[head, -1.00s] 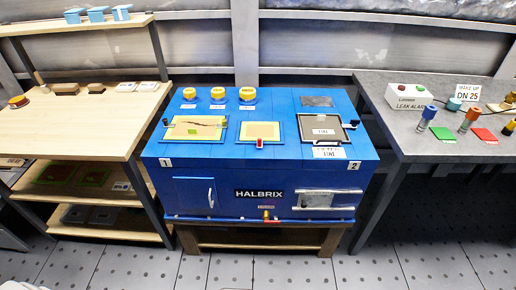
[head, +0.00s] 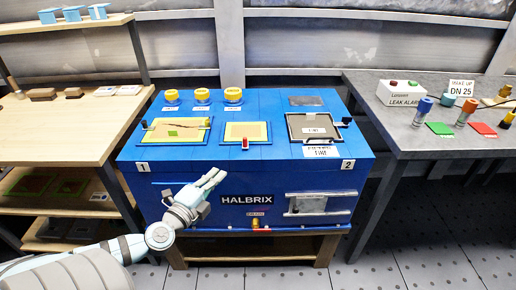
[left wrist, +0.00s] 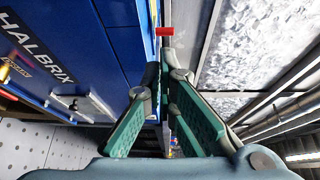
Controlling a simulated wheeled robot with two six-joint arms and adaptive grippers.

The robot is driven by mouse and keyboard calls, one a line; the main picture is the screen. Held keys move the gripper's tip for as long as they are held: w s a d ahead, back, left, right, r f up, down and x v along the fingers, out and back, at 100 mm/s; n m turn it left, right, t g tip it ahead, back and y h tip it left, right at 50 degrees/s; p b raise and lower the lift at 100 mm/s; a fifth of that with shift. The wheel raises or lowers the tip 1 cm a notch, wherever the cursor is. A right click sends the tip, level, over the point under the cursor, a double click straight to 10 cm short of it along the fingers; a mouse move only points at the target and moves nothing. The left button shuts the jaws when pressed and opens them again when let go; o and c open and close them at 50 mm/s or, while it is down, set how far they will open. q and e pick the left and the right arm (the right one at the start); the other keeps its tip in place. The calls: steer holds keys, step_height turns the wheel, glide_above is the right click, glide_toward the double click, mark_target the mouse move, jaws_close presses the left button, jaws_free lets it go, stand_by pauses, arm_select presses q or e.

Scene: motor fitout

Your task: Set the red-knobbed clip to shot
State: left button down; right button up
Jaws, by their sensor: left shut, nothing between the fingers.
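The red-knobbed clip (head: 245,144) sits at the front edge of the middle yellow-bordered panel (head: 262,132) on top of the blue HALBRIX cabinet. Its red knob (left wrist: 166,31) also shows in the left wrist view, straight ahead beyond the fingertips. I cannot read a shot marking or tell the clip's setting. My left gripper (head: 222,174) is shut and empty, in front of the cabinet's face, below and to the left of the clip and apart from it. Its green-padded fingers (left wrist: 164,66) meet at the tips in the left wrist view. My right gripper is not in view.
The cabinet top (head: 284,160) also holds a left panel (head: 192,136), a dark-framed right panel (head: 305,128) and yellow-capped knobs (head: 202,96). A silver handle (head: 318,204) juts from the front. A wooden bench (head: 85,135) stands left, a grey table (head: 455,148) right.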

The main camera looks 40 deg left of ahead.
arm_select(q)
steer(key=r, duration=0.1)
steer(key=p, duration=0.2)
glide_toward(244, 142)
steer(key=shift+t, duration=0.3)
steer(key=w, duration=0.4)
steer(key=w+a, duration=0.1)
steer(key=w, duration=0.2)
steer(key=shift+f, duration=0.15)
